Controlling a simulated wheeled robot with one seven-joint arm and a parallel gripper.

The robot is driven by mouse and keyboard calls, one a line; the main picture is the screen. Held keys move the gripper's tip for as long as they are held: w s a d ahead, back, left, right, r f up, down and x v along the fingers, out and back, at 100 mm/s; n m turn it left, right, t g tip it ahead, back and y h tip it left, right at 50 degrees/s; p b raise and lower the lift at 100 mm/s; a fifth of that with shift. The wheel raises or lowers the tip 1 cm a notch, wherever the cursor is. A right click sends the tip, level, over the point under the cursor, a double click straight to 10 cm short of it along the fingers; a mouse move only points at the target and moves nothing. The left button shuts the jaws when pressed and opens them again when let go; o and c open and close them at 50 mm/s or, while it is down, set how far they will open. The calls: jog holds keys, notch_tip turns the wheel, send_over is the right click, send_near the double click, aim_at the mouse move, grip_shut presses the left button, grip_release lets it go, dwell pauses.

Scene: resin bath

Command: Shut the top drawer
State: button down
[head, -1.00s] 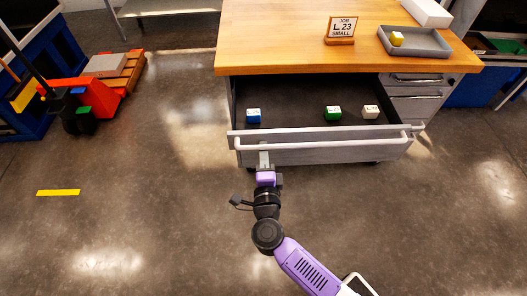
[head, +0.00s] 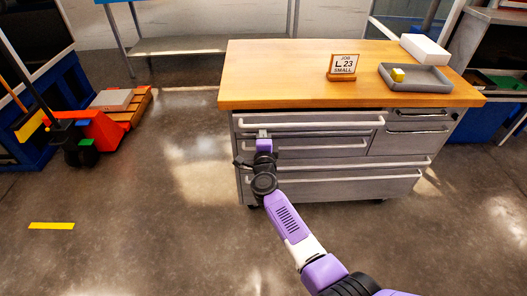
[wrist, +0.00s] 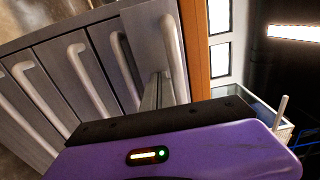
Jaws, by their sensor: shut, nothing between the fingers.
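The top drawer (head: 310,123) is the wide grey front with a white bar handle at the upper left of the bench cabinet. It is almost flush, and its front seems to stand slightly proud of the fronts below. Its inside is hidden. My gripper (head: 263,133) is shut and empty, with its tips at the left part of this drawer's front, by the handle. In the wrist view, the fingers (wrist: 157,90) reach to the top drawer front (wrist: 147,40) beside its handle; whether they touch it is hard to tell.
The wooden benchtop (head: 290,75) holds a job sign (head: 343,65), a grey tray (head: 420,80) with a yellow block (head: 398,75), and a white box (head: 425,48). Other drawers (head: 340,187) look shut. A red pallet truck (head: 95,130) stands left. Floor in front is clear.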

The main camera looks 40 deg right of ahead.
aim_at(263, 120)
jog(key=b+x, duration=0.2)
jog(key=x, duration=0.3)
jog(key=shift+w+d, duration=0.1)
jog(key=shift+w+r, duration=0.15)
jog(key=shift+r, duration=0.05)
jog(key=shift+d, duration=0.15)
